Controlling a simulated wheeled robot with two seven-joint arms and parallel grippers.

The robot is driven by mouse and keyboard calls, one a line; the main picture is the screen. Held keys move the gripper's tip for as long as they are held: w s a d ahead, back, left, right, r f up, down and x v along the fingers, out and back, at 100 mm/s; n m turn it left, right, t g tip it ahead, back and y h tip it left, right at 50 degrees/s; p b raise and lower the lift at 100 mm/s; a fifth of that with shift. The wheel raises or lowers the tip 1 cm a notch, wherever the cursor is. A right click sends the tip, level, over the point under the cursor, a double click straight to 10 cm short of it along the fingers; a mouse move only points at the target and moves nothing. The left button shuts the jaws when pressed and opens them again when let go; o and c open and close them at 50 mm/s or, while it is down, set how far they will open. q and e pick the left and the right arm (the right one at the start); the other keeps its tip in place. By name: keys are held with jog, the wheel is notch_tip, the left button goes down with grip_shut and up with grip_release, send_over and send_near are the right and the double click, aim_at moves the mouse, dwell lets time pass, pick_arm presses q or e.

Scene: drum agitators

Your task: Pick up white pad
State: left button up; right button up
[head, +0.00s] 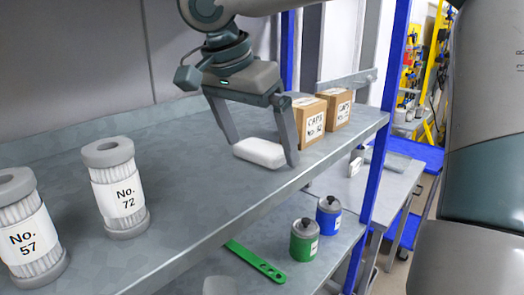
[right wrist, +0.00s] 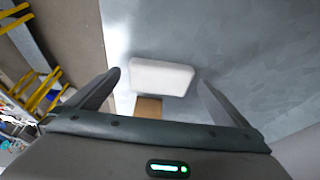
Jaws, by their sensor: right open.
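The white pad (head: 260,152) lies flat on the upper grey metal shelf (head: 190,140) in the head view. My right gripper (head: 265,154) comes down from above, with its two fingers apart on either side of the pad. In the right wrist view the pad (right wrist: 162,77) shows between and just beyond the open fingers (right wrist: 160,78), with a gap to each side. The jaws are open and hold nothing. My left gripper is not in view.
Two cardboard boxes (head: 308,120) (head: 336,108) stand just right of the gripper. Filter cylinders labelled 57 (head: 30,240) and 72 (head: 122,195) stand on the left of the shelf. Below are green (head: 304,240) and blue (head: 328,216) canisters and a green flat tool (head: 254,262). A blue post (head: 384,130) edges the shelf.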

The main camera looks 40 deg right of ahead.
jog(key=c, duration=1.1)
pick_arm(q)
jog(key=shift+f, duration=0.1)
pick_arm(e)
jog(key=shift+r+b, duration=0.4)
jog(key=shift+s+r, duration=0.15)
jog(key=shift+r, duration=0.1)
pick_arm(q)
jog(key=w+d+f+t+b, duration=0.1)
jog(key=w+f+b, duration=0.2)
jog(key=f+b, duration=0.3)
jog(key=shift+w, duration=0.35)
pick_arm(e)
jog(key=s, duration=0.6)
jog(key=s+d, duration=0.1)
jog(key=s, duration=1)
jog(key=shift+s+d+r, duration=0.1)
jog(key=shift+s+d, duration=0.2)
